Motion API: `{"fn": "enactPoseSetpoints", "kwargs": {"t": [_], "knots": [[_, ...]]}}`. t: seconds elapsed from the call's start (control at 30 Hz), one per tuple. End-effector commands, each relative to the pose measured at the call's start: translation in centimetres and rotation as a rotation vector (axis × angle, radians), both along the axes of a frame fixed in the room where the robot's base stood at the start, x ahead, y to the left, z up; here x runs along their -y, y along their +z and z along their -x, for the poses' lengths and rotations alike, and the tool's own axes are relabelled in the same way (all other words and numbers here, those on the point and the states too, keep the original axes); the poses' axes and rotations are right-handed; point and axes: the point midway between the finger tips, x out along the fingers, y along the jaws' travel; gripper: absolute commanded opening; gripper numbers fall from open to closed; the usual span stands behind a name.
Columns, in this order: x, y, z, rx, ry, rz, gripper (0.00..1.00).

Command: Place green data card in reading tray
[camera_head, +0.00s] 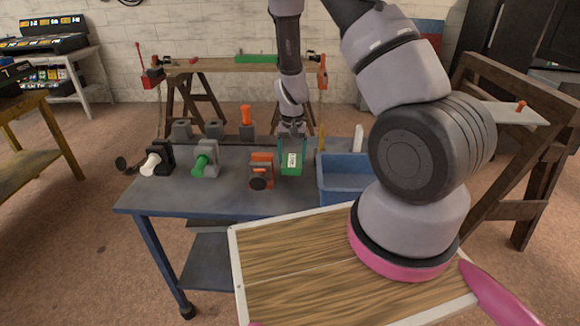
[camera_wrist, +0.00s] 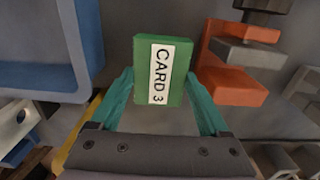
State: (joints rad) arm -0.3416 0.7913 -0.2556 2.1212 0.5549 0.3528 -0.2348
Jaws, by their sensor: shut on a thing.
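The green data card (camera_head: 291,160), with a white label reading "CARD 3", is held upright above the grey-blue table. It also shows in the wrist view (camera_wrist: 178,88). My gripper (camera_wrist: 160,92) is shut on it, with a teal finger on each side. In the head view my gripper (camera_head: 291,138) is at the card's top. A blue open bin (camera_head: 343,188) stands just right of the card, and its wall shows at the left of the wrist view (camera_wrist: 60,82). I cannot tell whether this bin is the reading tray; no label on it is visible.
An orange block fixture (camera_head: 262,165) stands close left of the card. Green-handled (camera_head: 203,162) and white-handled (camera_head: 156,160) fixtures stand farther left. Grey blocks, one with an orange handle (camera_head: 246,124), line the back. The table's (camera_head: 215,197) front left is clear.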

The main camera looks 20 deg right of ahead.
Motion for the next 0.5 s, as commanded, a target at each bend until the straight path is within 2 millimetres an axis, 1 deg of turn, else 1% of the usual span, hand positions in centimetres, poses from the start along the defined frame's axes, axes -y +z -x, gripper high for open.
{"fn": "enactPoseSetpoints", "kwargs": {"t": [0.13, 0.3, 0.37, 0.5], "knots": [[0.1, -1.3, 0.0, 0.000, -0.001, 0.001, 0.20], [0.1, -3.6, 0.0, 0.000, 0.000, 0.001, 0.20], [0.0, -3.9, 0.0, 0.000, 0.001, 0.000, 0.20], [0.0, -3.9, 0.0, 0.001, 0.001, 0.000, 0.20]]}}
